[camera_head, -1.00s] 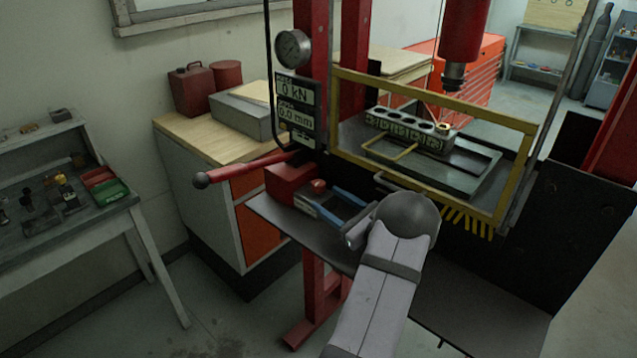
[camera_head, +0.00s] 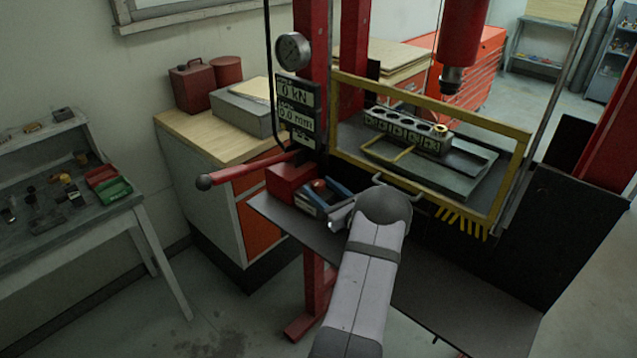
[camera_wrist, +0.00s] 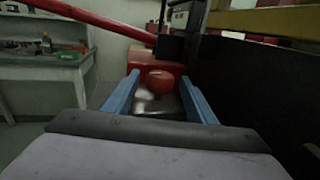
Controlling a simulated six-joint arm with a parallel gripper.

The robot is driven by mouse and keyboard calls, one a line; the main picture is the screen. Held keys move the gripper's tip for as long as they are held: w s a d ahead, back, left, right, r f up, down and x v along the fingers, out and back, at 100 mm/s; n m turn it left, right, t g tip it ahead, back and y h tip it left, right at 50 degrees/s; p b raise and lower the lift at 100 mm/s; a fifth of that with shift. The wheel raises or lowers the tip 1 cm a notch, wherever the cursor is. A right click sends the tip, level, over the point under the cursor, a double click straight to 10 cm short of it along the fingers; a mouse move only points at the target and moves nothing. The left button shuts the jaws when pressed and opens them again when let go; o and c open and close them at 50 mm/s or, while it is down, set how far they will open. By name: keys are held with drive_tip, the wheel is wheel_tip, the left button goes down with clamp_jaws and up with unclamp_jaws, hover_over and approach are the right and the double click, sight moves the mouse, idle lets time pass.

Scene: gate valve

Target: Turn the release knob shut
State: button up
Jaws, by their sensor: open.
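The release knob (camera_head: 319,184) is a small round red knob on the front of a red block (camera_head: 291,181) at the left of the press. In the wrist view the knob (camera_wrist: 160,82) sits centred between my two blue fingers. My gripper (camera_head: 318,190) is open, with one finger on each side of the knob. A gap shows between the knob and each finger in the wrist view, so it does not look gripped. How far the fingertips reach past the knob is hard to tell.
A long red lever (camera_head: 240,173) with a ball end sticks out left above the block. A grey shelf (camera_head: 285,222) lies below. The yellow guard frame (camera_head: 430,98) and a dark panel (camera_wrist: 245,80) stand to the right. A gauge (camera_head: 293,50) hangs above.

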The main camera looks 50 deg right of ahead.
drive_tip(key=shift+w+d, duration=0.15)
drive_tip(key=shift+w, duration=0.55)
drive_tip(key=c, duration=1)
drive_tip(key=shift+c, duration=0.2)
drive_tip(key=shift+h, duration=0.3)
drive_tip(key=shift+m+g+h+b, duration=0.5)
drive_tip(key=shift+m+h+b, duration=0.5)
drive_tip(key=shift+h+b, duration=0.2)
drive_tip(key=shift+m+g+h+b, duration=0.4)
drive_tip(key=shift+m+h, duration=0.1)
drive_tip(key=shift+h, duration=0.2)
drive_tip(key=shift+r, duration=0.1)
